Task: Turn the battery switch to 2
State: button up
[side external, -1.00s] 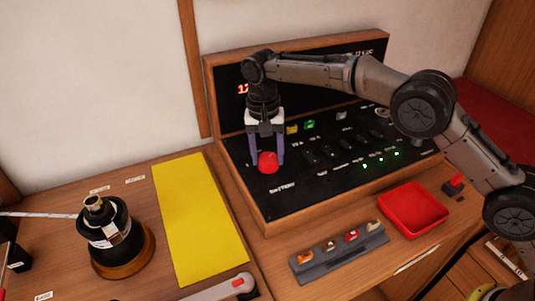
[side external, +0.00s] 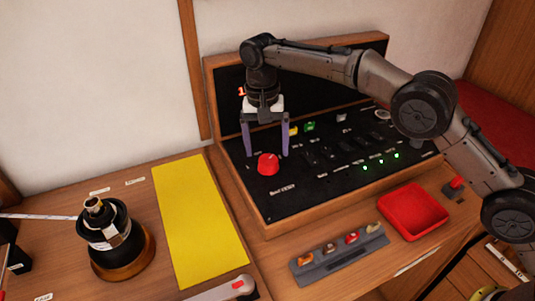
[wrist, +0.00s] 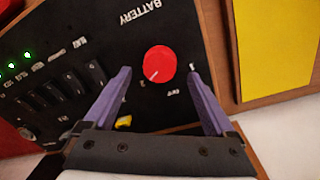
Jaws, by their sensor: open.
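The battery switch is a round red knob (side external: 268,164) at the left front of the black panel; it also shows in the wrist view (wrist: 160,62). My gripper (side external: 267,155) is open and empty. In the wrist view its two purple fingers (wrist: 160,75) stand apart from the knob, one towards each side, with the knob beyond the tips.
The panel carries rows of switches (side external: 328,151) and green lights (side external: 380,160) to the right. A yellow mat (side external: 198,222), a black winch (side external: 108,232), a grey fuse strip (side external: 338,258) and a red tray (side external: 413,212) lie around it. The wood frame borders the panel.

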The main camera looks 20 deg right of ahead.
aim_at(266, 159)
jog(key=shift+a+r, duration=0.15)
jog(key=shift+r, duration=1.95)
